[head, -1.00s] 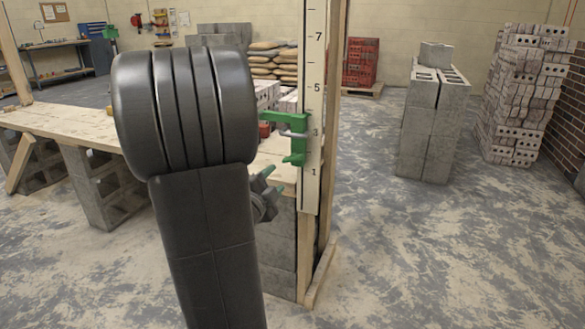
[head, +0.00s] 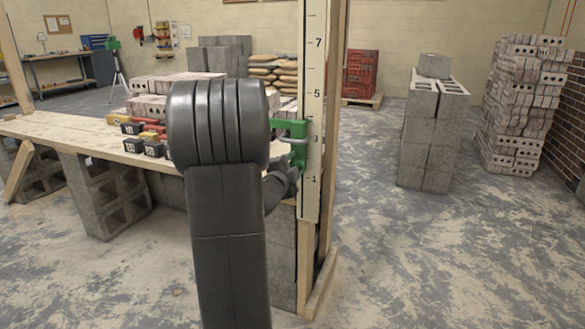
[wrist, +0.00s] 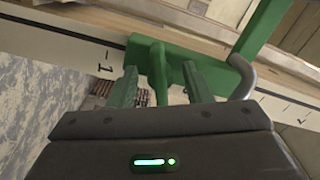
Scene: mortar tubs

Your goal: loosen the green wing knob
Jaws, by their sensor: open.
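The green clamp (head: 290,128) sits on the white numbered staff (head: 312,90) by the wooden post. In the wrist view the clamp's body (wrist: 205,62) crosses the staff, and the green wing knob (wrist: 159,72) stands out from it, seen nearly edge-on. My gripper (wrist: 160,76) is open, with one green finger on each side of the knob. Small gaps show beside the knob; I cannot tell whether either finger touches it. In the head view my arm hides the fingers and knob, and only part of my dark wrist shows below the clamp.
A bent grey metal rod (wrist: 243,76) is beside the right finger in the wrist view. A plank bench (head: 75,136) on concrete blocks runs left of the post. The floor (head: 440,255) right of the post is clear, with stacked blocks (head: 428,140) farther back.

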